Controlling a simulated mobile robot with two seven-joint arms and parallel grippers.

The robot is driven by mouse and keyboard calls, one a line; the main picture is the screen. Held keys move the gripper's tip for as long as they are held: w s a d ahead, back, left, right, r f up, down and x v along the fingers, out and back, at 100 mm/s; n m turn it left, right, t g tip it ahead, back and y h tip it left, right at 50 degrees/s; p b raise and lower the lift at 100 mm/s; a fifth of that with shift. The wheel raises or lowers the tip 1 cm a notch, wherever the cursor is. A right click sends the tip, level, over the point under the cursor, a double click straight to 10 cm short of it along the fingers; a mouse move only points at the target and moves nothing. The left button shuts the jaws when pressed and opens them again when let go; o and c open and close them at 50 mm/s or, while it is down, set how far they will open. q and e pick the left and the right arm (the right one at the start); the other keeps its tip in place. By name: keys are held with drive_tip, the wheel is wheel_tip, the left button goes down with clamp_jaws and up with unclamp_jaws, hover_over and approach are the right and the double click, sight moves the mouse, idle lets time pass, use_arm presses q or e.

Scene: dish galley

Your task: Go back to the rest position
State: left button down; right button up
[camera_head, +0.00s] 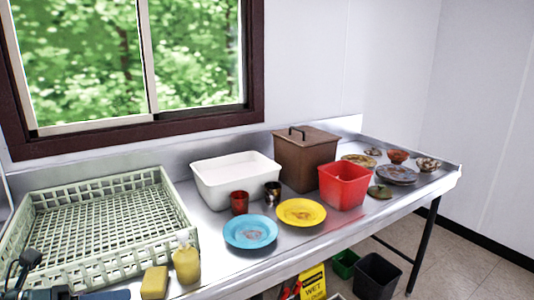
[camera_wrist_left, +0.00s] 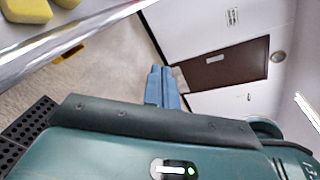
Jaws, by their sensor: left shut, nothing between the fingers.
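My left gripper shows in the left wrist view (camera_wrist_left: 161,72), its two blue fingers closed together with nothing between them. It is off the counter's front edge, with open floor and a wall beyond its tips. In the head view only a small part of my left arm shows at the bottom left corner, and the fingers are hard to make out there. My right gripper is in neither view.
The metal counter (camera_head: 215,270) holds a green dish rack (camera_head: 185,215), yellow sponge (camera_head: 154,283), yellow bottle (camera_head: 187,265), white tub (camera_head: 235,195), cups, a blue plate (camera_head: 250,231), yellow plate (camera_head: 301,212), red bin (camera_head: 343,186), brown lidded box (camera_head: 306,160) and dirty dishes. Bins stand below.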

use_arm(q)
wheel_tip(320, 180, down, 18)
drive_tip(key=s+a+n+t+y, duration=0.25)
drive_tip(key=n+t+y, duration=0.5)
drive_tip(key=n, duration=1.55)
drive_tip(key=s+d+f+n+g+y, duration=0.2)
drive_tip(key=s+d+f+n+g, duration=0.3)
drive_tip(key=d+f+n, duration=0.5)
drive_tip(key=s+d+n, duration=0.1)
drive_tip(key=s+d, duration=0.1)
drive_tip(key=d, duration=0.1)
drive_tip(key=shift+s+n, duration=0.15)
drive_tip(key=shift+n, duration=0.15)
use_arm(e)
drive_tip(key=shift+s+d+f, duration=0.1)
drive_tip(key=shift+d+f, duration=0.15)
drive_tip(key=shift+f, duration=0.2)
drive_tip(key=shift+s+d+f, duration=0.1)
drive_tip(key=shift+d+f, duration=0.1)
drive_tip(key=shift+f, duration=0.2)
